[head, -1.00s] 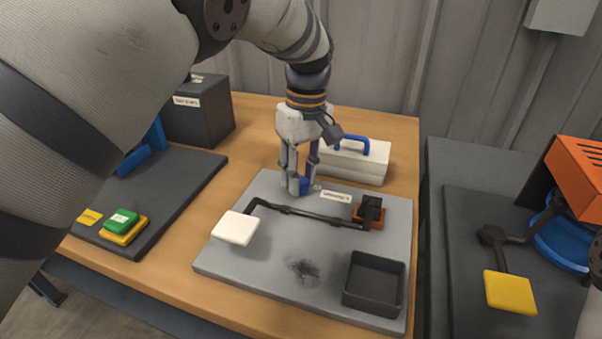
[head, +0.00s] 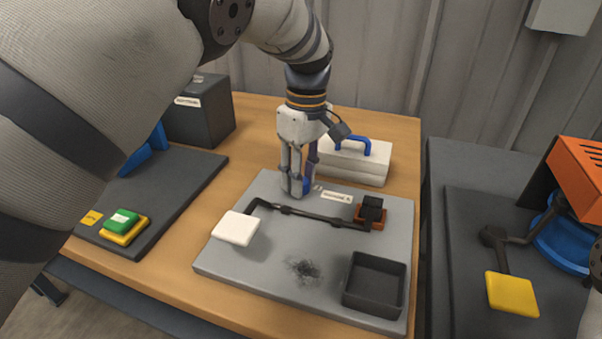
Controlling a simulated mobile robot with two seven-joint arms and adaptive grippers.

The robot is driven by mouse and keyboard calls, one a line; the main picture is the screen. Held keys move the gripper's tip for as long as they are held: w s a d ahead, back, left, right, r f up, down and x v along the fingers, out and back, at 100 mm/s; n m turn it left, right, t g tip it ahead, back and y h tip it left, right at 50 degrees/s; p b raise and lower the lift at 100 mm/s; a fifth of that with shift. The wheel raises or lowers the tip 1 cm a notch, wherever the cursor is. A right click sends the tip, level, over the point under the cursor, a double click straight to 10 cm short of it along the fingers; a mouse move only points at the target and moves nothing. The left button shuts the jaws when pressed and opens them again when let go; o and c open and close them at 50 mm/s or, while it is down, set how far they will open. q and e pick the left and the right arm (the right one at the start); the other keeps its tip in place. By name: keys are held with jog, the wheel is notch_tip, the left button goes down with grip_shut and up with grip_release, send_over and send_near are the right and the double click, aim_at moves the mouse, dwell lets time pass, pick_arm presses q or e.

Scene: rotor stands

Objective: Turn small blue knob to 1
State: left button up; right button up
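The small blue knob (head: 306,187) stands at the back of the grey board (head: 240,272), left of a small white label (head: 336,195). It is mostly hidden by my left gripper (head: 297,190), which points down over it with its fingers around the knob. The fingers look closed in on it, but the contact itself is partly hidden. The label's text is too small to read, and no pointer on the knob can be made out. Only a sliver of my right arm shows at the right edge; its gripper is out of view.
A white case (head: 350,163) with a blue handle stands just behind the knob. In front are a black bent rod (head: 308,213) with a white pad (head: 236,228), an orange-based black block (head: 371,213) and an open black bin (head: 375,285). A dark box (head: 200,120) stands back left.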

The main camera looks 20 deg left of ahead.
aim_at(305, 177)
pick_arm(q)
jog(key=shift+o, duration=1)
notch_tip(305, 177, up, 12)
jog(key=shift+w+d, duration=0.2)
jog(key=shift+w, duration=0.2)
